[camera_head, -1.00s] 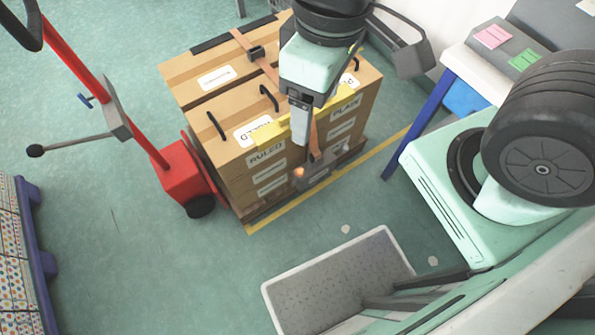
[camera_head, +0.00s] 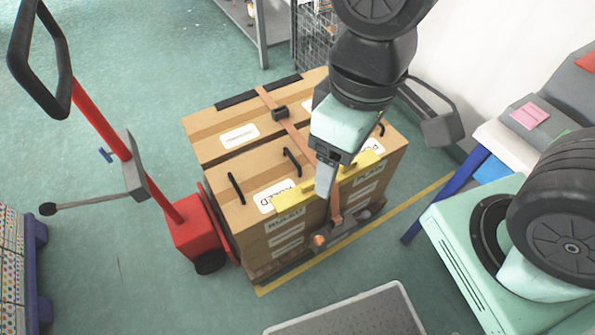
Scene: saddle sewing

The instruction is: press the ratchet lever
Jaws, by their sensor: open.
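The ratchet (camera_head: 345,228) is a grey metal piece low on the front of a strapped stack of boxes, at the lower end of an orange strap (camera_head: 336,203). A rounded orange end (camera_head: 319,240), which seems to belong to its lever, sticks out at its left. My gripper (camera_head: 323,194) points down in front of the upper box edge, above the ratchet in the picture and apparently apart from it. It is open and holds nothing visible. One finger shows clearly; the other is hard to make out. My gripper and wrist hide part of the strap.
Cardboard boxes (camera_head: 222,180) with black handles stand on a pallet. A yellow edge piece (camera_head: 293,201) lies under the strap. A red hand truck or jack (camera_head: 188,228) stands left. A grey tray (camera_head: 350,315) lies in front. A blue-legged table (camera_head: 455,190) is at right.

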